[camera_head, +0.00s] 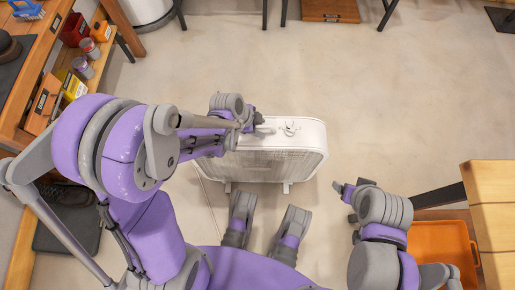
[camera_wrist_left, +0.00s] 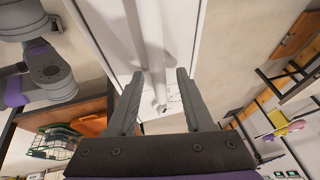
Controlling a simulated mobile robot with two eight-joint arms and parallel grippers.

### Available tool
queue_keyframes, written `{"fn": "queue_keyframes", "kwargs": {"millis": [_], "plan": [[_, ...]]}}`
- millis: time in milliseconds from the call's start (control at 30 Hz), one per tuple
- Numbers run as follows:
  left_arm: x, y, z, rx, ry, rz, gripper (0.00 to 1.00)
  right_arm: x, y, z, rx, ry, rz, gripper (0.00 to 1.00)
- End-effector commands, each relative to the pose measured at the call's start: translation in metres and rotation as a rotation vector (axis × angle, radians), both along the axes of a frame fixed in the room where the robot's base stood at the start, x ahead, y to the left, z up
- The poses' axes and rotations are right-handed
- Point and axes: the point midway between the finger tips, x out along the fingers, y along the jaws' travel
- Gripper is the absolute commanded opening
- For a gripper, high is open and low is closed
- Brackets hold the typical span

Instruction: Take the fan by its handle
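The white box fan (camera_head: 272,160) stands upright on the floor in the middle of the head view, and its white top fills the upper middle of the left wrist view (camera_wrist_left: 180,30). Its handle (camera_wrist_left: 150,40) is a pale bar along the top. My left gripper (camera_head: 256,120) is at the fan's top, left of the dial. In the left wrist view its two fingers (camera_wrist_left: 160,75) are apart, with the handle in line with the gap between them. Whether they touch it is unclear. My right gripper (camera_head: 345,192) is right of the fan, away from it; its opening is unclear.
A wooden shelf (camera_head: 40,70) with tins and boxes is at the left. A wooden table (camera_head: 492,205) and an orange tray (camera_head: 440,245) are at the lower right. Shoes (camera_head: 68,193) lie on a dark mat at the lower left. The floor right of the fan is clear.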

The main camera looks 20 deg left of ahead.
Motion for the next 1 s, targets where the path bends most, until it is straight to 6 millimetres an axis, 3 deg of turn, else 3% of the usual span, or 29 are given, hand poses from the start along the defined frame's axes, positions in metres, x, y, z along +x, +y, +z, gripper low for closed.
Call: {"fn": "queue_keyframes", "kwargs": {"millis": [33,267,1000], "plan": [[0.0,0.0,0.0001,0.0,0.0,0.0,0.41,0.0,0.0,0.0,0.0,0.0,0.0,0.76],[0.0,0.0,0.0001,0.0,0.0,0.0,0.0,0.0,0.0,0.0,0.0,0.0,0.0,0.76],[-0.0001,0.0001,0.0002,0.0,0.0,0.0,0.0,0.0,0.0,0.0,0.0,0.0,0.0,0.76]]}}
